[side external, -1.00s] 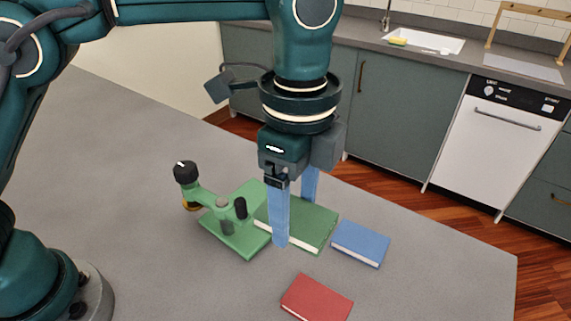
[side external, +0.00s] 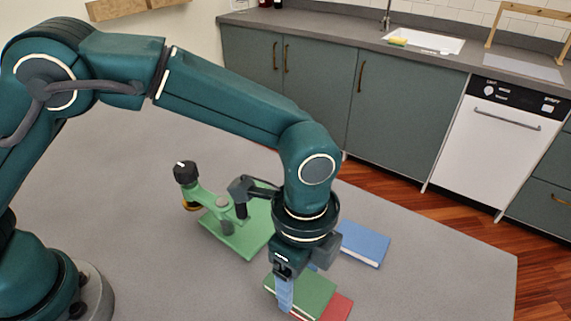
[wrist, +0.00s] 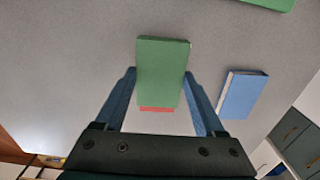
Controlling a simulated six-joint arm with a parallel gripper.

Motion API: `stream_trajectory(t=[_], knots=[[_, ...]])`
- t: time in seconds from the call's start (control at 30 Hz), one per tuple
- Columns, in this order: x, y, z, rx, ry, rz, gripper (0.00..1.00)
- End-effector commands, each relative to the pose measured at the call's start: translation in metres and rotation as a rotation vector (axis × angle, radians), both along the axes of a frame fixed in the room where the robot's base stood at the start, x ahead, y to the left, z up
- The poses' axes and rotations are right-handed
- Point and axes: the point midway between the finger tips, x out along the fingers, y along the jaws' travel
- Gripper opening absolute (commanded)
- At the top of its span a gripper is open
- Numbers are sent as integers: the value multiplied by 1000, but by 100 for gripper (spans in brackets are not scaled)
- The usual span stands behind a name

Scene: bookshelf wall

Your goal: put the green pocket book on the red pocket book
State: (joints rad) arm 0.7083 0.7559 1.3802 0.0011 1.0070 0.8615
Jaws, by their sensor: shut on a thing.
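The green pocket book (side external: 313,290) is between the fingers of my gripper (side external: 285,290), which is shut on it. It looks level and sits over the red pocket book (side external: 340,307), hiding most of it. I cannot tell whether the two books touch. In the wrist view the green book (wrist: 162,68) lies between the two blue fingers of my gripper (wrist: 162,80). Only a thin strip of the red book (wrist: 157,109) shows past its near edge.
A blue book (side external: 364,244) lies close by on the grey table (side external: 440,275), behind and to the right. A green stand-like device (side external: 232,235) with a black knob stands behind and to the left. The table is clear to the right.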

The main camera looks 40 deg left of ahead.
Motion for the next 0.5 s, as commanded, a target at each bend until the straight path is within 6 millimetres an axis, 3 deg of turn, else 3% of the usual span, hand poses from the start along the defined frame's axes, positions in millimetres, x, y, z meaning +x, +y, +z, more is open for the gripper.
stream_trajectory(t=[0.37,0.4,0.47,0.5], knots=[[0,0,-4,-1,-1,0,5],[0,0,-4,-1,-1,0,79],[0,0,-4,-1,-1,0,100],[0,0,-4,-1,-1,0,100]])
